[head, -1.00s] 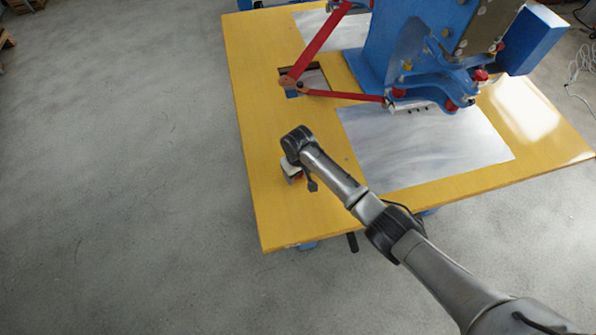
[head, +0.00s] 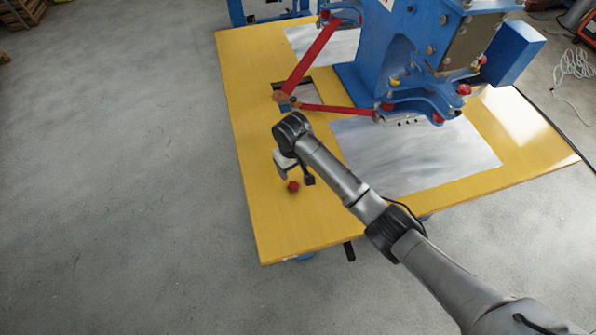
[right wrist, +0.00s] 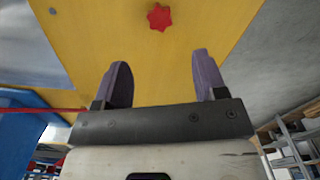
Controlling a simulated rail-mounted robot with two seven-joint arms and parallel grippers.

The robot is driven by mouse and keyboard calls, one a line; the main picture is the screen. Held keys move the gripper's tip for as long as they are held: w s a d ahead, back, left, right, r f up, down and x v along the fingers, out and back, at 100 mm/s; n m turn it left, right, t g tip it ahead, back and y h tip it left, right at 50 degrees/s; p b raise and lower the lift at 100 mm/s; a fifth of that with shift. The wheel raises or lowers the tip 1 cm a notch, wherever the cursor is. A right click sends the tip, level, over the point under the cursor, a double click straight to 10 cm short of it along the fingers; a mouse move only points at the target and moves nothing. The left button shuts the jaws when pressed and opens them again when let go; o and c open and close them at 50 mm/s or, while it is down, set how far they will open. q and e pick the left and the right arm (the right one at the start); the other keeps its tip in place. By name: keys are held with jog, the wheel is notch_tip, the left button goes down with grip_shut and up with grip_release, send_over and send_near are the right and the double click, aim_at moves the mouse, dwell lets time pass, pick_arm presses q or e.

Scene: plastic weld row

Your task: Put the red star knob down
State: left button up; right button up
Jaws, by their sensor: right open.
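The red star knob (head: 293,186) rests on the yellow tabletop (head: 290,225), left of the metal sheet. It also shows in the right wrist view (right wrist: 160,17), beyond the fingertips and apart from them. My right gripper (head: 297,175) is just above and behind the knob in the head view, partly hidden by its own wrist. In the right wrist view its two purple-grey fingers (right wrist: 161,75) are spread with nothing between them. My left gripper is not in view.
A blue machine (head: 400,60) with red linkage arms (head: 315,58) stands on the table behind. A shiny metal sheet (head: 420,155) lies right of my right arm. The table's front left area is clear. Grey floor surrounds the table.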

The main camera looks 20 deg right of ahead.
jog(key=shift+r, duration=0.3)
jog(key=shift+t+y, duration=0.3)
jog(key=s+f, duration=0.2)
jog(key=s+a+f, duration=0.1)
jog(key=s+f, duration=0.1)
jog(key=s, duration=0.1)
jog(key=s+f, duration=0.1)
jog(key=s, duration=0.1)
jog(key=shift+s+a+f, duration=0.2)
jog(key=shift+s+f, duration=0.1)
jog(key=shift+f, duration=0.1)
jog(key=shift+t+y, duration=0.4)
jog(key=shift+t, duration=0.2)
jog(key=s+f, duration=0.1)
jog(key=s, duration=0.3)
jog(key=s+f, duration=0.1)
jog(key=s, duration=0.3)
jog(key=s+f, duration=0.1)
jog(key=s, duration=0.3)
jog(key=shift+s+d+f, duration=0.2)
jog(key=shift+d, duration=0.05)
jog(key=s+d+r+t, duration=0.1)
jog(key=s+d+r, duration=0.1)
jog(key=s, duration=0.6)
jog(key=s+d+r+h, duration=0.1)
jog(key=s+d+r, duration=0.2)
jog(key=s, duration=0.6)
jog(key=shift+s+d+m+t, duration=0.25)
jog(key=shift+s+m+t, duration=0.05)
jog(key=shift+t, duration=0.1)
